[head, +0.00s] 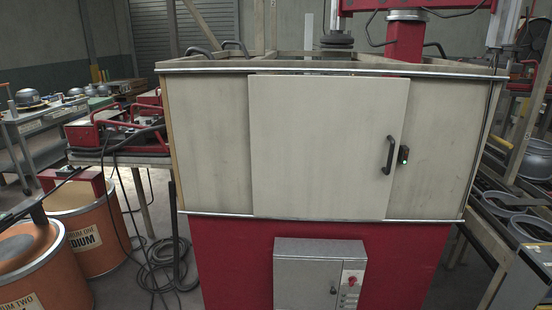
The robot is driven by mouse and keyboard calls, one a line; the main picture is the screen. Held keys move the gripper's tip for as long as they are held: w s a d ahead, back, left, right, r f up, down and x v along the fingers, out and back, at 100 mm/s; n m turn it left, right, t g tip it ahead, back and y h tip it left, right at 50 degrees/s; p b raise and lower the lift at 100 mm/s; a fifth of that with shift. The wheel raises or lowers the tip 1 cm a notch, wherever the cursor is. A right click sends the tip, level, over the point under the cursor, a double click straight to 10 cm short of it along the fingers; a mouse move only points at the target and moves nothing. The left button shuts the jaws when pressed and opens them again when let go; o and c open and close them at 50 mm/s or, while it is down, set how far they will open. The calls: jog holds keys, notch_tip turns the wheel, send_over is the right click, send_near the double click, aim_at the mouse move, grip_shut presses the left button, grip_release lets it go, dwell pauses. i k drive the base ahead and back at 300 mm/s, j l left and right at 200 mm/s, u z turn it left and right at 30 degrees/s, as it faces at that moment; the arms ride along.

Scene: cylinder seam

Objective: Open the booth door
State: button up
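The booth (210,140) stands straight ahead in the head view, with pale upper panels above a red base. Its door (315,140) is a wide pale panel in the middle of the front. The door looks shut, lying flat along the booth front. A black upright handle (388,155) sits near the door's right edge. My gripper is not in view, and nothing is seen touching the handle.
A grey control box (305,275) with a red button juts from the red base below the door. Orange drums (90,235) and coiled black cables (165,270) lie at the left. A rack with metal rings (510,215) stands at the right.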

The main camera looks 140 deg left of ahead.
aim_at(322, 147)
jog(key=u, duration=4.3)
jog(key=i+l+z, duration=0.15)
jog(key=i, duration=0.85)
jog(key=i+l+z, duration=0.15)
jog(key=i, duration=0.85)
